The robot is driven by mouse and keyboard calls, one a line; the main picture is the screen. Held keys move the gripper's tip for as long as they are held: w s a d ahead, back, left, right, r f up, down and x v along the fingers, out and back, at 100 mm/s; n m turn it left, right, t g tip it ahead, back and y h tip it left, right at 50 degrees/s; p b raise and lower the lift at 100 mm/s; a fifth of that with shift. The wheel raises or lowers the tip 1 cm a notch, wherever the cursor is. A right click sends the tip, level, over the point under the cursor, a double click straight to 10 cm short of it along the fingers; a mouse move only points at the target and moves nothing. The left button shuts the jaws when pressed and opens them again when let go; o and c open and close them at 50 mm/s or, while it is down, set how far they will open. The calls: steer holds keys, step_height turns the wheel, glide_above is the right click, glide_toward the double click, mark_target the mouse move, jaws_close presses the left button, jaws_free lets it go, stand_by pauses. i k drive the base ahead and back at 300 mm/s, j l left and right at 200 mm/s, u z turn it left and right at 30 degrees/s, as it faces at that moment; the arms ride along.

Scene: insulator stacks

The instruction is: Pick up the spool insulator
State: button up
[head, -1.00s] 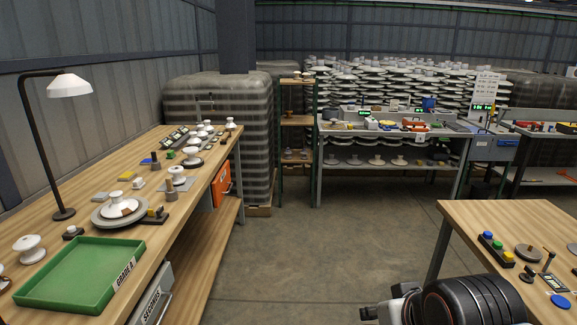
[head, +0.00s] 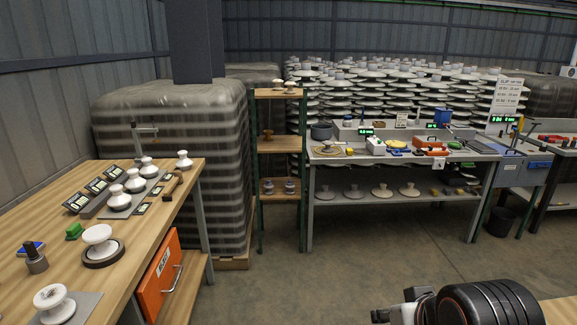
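White spool-shaped insulators stand on the left wooden bench in the head view. One (head: 54,302) is at the near edge on a grey plate. Another (head: 101,240), with a wide top, stands upright on a dark round base. Several smaller ones are in a row farther back, such as this one (head: 117,195), and one (head: 183,160) stands at the bench's far corner. I cannot tell which one the task means. Part of my arm, with what may be my gripper (head: 381,315), shows at the bottom right, far from them. Its fingers are not clear, and nothing is seen held.
The left bench (head: 30,225) has an orange drawer (head: 160,280). A wooden rack (head: 279,144) and a grey workbench (head: 340,165) stand at the back, beside a wrapped pallet stack (head: 170,120). The concrete floor (head: 290,285) between is clear.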

mark_target(327, 143)
steer(key=i, duration=0.5)
steer(key=i+l+u, duration=0.1)
steer(key=i, duration=0.45)
steer(key=i+l, duration=0.15)
steer(key=i, duration=0.35)
steer(key=i+l+u, duration=0.15)
steer(key=i, duration=0.4)
